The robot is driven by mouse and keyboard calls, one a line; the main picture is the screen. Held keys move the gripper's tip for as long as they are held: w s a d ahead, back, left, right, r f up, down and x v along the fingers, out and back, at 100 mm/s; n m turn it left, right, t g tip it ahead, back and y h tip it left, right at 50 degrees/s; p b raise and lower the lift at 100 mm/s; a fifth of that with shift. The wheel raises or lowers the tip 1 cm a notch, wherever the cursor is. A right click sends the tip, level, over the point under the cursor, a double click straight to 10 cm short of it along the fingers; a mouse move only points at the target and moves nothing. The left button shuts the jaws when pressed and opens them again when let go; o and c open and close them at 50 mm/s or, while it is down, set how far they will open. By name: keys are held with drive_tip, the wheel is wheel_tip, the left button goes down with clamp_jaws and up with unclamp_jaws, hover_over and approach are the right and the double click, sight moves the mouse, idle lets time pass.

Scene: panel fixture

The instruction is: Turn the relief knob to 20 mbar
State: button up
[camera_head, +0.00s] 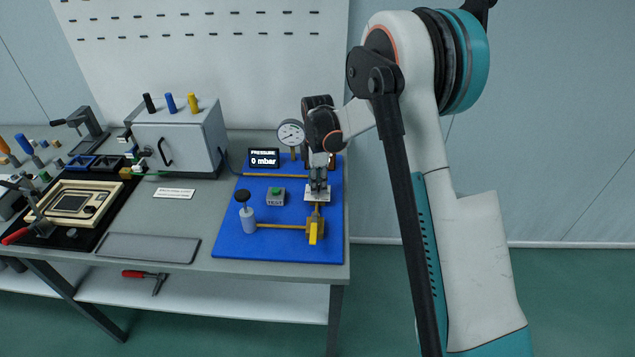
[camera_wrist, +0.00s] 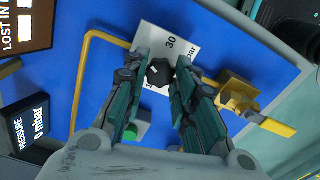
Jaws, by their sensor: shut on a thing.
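The relief knob (camera_wrist: 160,73) is small and black, with a light pointer mark on top. The plate (camera_head: 311,196) also shows in the head view, below my gripper (camera_head: 318,187), which hides the knob there. In the wrist view my gripper (camera_wrist: 159,75) has a finger on each side of the knob and is shut on it. The display (camera_head: 264,158) reads "PRESSURE 0 mbar".
The blue panel (camera_head: 225,240) also carries a round gauge (camera_head: 291,133), a green button (camera_head: 276,192), a black-topped plunger (camera_head: 246,212) and a yellow lever valve (camera_head: 313,233). Brass-coloured pipe runs across it. A grey box (camera_head: 175,145) stands to the left.

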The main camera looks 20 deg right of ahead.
drive_tip(key=m, duration=1.5)
drive_tip(key=shift+m, duration=0.3)
drive_tip(key=m, duration=0.3)
drive_tip(key=shift+m, duration=0.4)
drive_tip(key=m, duration=0.7)
drive_tip(key=shift+m, duration=2)
